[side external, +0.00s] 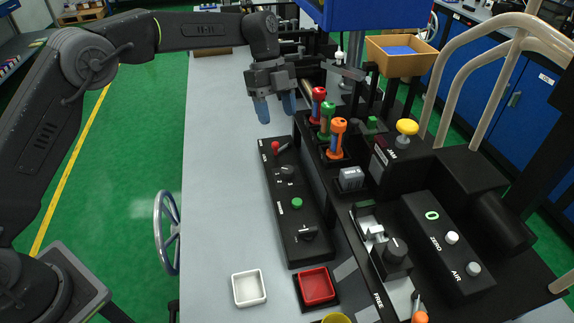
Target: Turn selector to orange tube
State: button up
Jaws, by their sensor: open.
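A black selector knob (288,171) with small white position marks beside it sits on the long black control panel (284,226). Its exact pointing direction is too small to tell. The orange tube (336,140) stands nearest in a row of tubes right of the panel. The green tube (327,119) and the red tube (318,102) stand behind it. My gripper (275,107) points down with blue fingertips apart and nothing between them. It hangs above the far end of the panel, left of the tubes and apart from the knob.
A yellow knob (407,127) rises at right. A white tray (249,288) and red tray (317,286) lie in front. The grey tabletop (222,190) left of the panel is clear.

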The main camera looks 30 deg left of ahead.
aim_at(287, 169)
jog(key=shift+m, duration=0.7)
jog(key=x, duration=1.3)
jog(key=shift+d+f, duration=0.15)
jog(key=shift+f, duration=0.2)
jog(key=c, duration=0.9)
